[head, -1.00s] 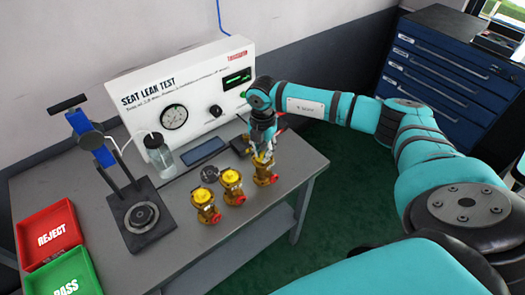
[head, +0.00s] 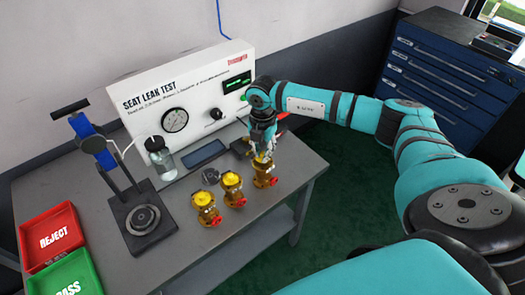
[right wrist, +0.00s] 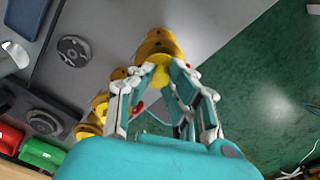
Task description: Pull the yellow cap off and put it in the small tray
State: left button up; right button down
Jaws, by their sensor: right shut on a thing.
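Three brass valves with yellow tops and red side parts stand in a row on the grey bench. My right gripper (head: 262,152) points down over the rightmost valve (head: 264,176). Its fingers are shut on that valve's yellow cap (right wrist: 160,76), which shows between the fingertips in the right wrist view. The cap appears to be still at the valve's top; I cannot tell whether it is loose. The middle valve (head: 233,190) and left valve (head: 206,208) stand free. I cannot clearly make out which thing is the small tray. My left gripper is out of view.
A dark round part (head: 210,176) lies behind the valves. The seat leak test box (head: 190,105), a bottle (head: 160,158) and a press stand (head: 142,218) are farther back and left. Red (head: 52,236) and green (head: 68,277) trays sit at left. The bench front (head: 185,245) is clear.

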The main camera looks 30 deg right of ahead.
aim_at(262, 153)
jog(key=shift+r, duration=0.25)
dwell(0.3)
jog(key=shift+r+p, duration=1.4)
jog(key=shift+r, duration=0.5)
